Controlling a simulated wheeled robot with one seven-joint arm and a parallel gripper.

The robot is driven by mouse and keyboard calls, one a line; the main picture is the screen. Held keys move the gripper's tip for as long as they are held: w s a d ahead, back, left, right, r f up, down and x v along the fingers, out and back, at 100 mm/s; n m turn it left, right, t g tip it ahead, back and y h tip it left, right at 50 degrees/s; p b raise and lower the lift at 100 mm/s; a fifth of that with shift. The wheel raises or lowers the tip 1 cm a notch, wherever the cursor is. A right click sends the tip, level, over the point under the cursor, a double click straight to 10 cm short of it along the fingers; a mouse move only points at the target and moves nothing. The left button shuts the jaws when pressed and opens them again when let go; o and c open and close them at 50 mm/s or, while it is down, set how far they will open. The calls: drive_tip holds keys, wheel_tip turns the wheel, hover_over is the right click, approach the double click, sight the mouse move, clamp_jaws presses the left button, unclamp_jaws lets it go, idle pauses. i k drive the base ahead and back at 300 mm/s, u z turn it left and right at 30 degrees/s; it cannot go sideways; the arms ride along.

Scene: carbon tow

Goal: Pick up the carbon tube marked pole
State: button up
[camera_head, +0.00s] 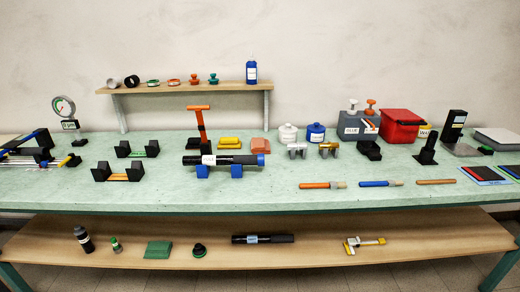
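Two black carbon tubes show in the head view. One tube (236,159) lies level on two blue supports (203,171) in the middle of the bench. It has a white label near its left end and a blue part at its right end. The other tube (280,238) lies on the lower wooden shelf, with a pale blue label left of its middle. The writing on both labels is too small to read, so I cannot tell which one says pole. My gripper is not in view.
An orange-handled tool (200,122) stands just behind the bench tube. Black stands (118,173) are to its left, brushes (322,185) to its right. The green bench top (270,195) is clear in front. A clamp (362,244) lies right of the shelf tube, a black knob (199,250) left of it.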

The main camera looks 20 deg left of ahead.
sight(251, 160)
drive_tip(key=u, duration=0.05)
drive_tip(key=i, duration=1.15)
drive_tip(key=u, duration=0.95)
drive_tip(key=i, duration=0.6)
drive_tip(key=u, duration=0.35)
